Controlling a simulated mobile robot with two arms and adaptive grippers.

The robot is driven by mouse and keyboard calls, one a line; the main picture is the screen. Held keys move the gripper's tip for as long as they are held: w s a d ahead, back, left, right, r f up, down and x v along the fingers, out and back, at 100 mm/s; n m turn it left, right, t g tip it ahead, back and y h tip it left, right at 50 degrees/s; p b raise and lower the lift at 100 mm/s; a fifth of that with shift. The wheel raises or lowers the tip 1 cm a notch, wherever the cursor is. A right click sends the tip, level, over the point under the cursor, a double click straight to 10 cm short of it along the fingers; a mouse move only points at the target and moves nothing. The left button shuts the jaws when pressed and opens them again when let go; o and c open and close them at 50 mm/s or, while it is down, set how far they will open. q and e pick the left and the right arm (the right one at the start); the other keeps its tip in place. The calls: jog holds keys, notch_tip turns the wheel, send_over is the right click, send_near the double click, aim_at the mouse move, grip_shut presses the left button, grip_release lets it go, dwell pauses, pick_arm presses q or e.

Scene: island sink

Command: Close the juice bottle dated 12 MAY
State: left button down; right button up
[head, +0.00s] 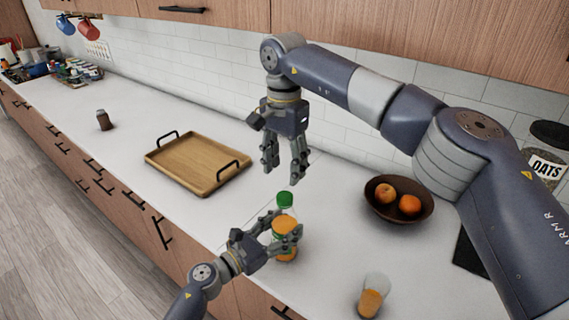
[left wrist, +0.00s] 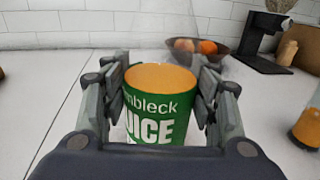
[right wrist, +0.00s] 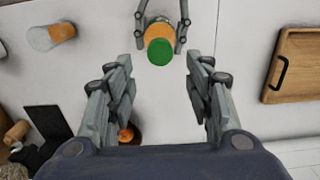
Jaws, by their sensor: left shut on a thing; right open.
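The juice bottle (head: 285,242) stands upright on the white counter. It is clear, with orange juice and a green label reading "UICE" in the left wrist view (left wrist: 158,118); no date is legible. A green cap (head: 285,199) sits on its top; I cannot tell whether it is tight. The cap also shows in the right wrist view (right wrist: 160,52). My left gripper (head: 284,229) is shut around the bottle's body, one finger on each side. My right gripper (head: 283,168) is open and empty, pointing down above the cap and apart from it.
A wooden tray (head: 163,157) with black handles lies to the left. A small brown jar (head: 104,120) is farther left. The counter around the bottle is clear.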

aim_at(285, 196)
notch_tip(285, 196, down, 8)
jog(key=shift+f, duration=0.1)
dwell(0.4)
jog(key=shift+c, duration=0.3)
